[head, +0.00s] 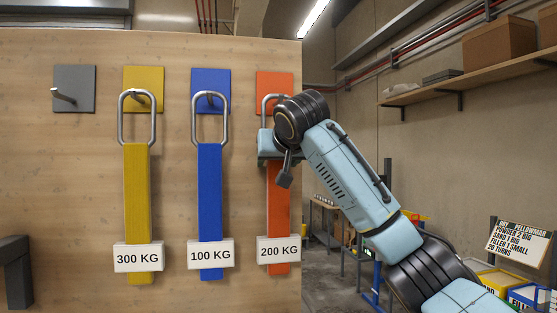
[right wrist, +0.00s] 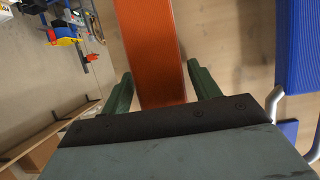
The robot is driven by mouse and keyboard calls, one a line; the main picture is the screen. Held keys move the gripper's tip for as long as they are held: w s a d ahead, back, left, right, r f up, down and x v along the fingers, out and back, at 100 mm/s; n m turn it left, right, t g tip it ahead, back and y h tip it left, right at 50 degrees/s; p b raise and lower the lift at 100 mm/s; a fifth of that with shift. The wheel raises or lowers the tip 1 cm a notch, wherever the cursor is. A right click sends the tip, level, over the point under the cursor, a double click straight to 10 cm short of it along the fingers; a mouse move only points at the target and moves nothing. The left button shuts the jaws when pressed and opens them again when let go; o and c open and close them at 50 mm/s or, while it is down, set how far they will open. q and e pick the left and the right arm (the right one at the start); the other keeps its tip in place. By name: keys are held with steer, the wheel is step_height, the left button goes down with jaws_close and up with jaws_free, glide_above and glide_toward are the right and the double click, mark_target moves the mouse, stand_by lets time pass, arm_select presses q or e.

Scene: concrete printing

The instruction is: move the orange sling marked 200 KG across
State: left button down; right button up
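The orange sling (head: 279,205) hangs upright by its metal ring from a hook on the orange plate (head: 268,82), at the right end of the wooden board. Its white tag (head: 279,250) reads 200 KG. My right gripper (head: 272,146) is at the top of the strap, just below the ring, and its hand and wrist hide part of both. My left gripper is not in view.
A blue 100 KG sling (head: 210,190) and a yellow 300 KG sling (head: 137,200) hang to the left. The grey plate (head: 74,90) at far left has an empty hook. A dark grey bracket-like thing (head: 16,272) is at lower left. Shelves and crates stand at right.

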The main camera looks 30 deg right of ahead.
steer(key=shift+r, duration=0.1)
steer(key=c, duration=1.1)
steer(key=shift+o, duration=0.2)
step_height(320, 180, up, 2)
steer(key=shift+r, duration=0.1)
steer(key=s+a+b, duration=0.3)
steer(key=s+b, duration=0.8)
steer(key=s, duration=0.2)
steer(key=shift+s+a, duration=0.25)
steer(key=shift+s, duration=0.05)
stand_by(0.4)
